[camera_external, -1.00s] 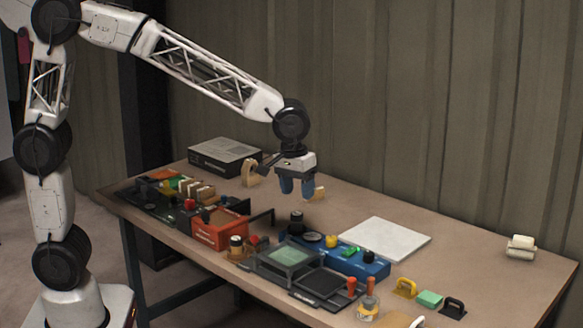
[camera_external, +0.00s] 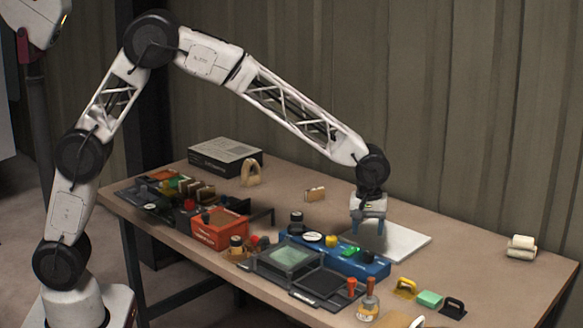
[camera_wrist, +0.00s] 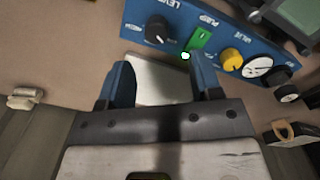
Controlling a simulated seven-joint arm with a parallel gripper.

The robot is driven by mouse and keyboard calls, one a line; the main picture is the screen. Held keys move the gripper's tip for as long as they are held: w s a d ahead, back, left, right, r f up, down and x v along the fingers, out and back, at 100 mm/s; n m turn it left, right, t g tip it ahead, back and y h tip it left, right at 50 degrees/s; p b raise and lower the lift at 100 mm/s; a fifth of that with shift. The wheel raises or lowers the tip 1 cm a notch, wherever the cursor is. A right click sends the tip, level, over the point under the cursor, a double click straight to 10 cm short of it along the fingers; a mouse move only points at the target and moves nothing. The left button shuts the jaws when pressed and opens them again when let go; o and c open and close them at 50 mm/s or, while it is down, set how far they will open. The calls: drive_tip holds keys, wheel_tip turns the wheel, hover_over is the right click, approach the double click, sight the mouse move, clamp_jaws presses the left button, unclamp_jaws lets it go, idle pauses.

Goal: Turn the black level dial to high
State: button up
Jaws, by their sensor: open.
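The black level dial (camera_wrist: 157,29) sits on the blue panel (camera_wrist: 180,12) near the word LEVEL in the wrist view. A pale mark shows on its lower edge; its setting is too small to read. In the external view the dial (camera_external: 368,257) is at the panel's right end. My gripper (camera_external: 368,232) is open and empty, pointing down above the white plate, beside and behind the dial. In the wrist view my gripper (camera_wrist: 160,72) has its two blue fingers apart, with the dial beyond their tips and nothing between them but the plate below.
The panel also carries a green PUMP switch (camera_wrist: 200,40), a yellow knob (camera_wrist: 232,60), a round gauge (camera_wrist: 258,67) and another black knob (camera_wrist: 286,92). The white plate (camera_external: 410,244) lies flat behind it. An orange box (camera_external: 220,230) stands left. Bare table lies right of the plate.

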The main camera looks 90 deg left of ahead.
sight(369, 253)
drive_tip(key=shift+w+f, duration=0.25)
drive_tip(key=shift+w, duration=0.05)
drive_tip(key=shift+f, duration=0.15)
drive_tip(key=shift+w+f, duration=0.1)
drive_tip(key=shift+f, duration=3.65)
drive_tip(key=c, duration=0.9)
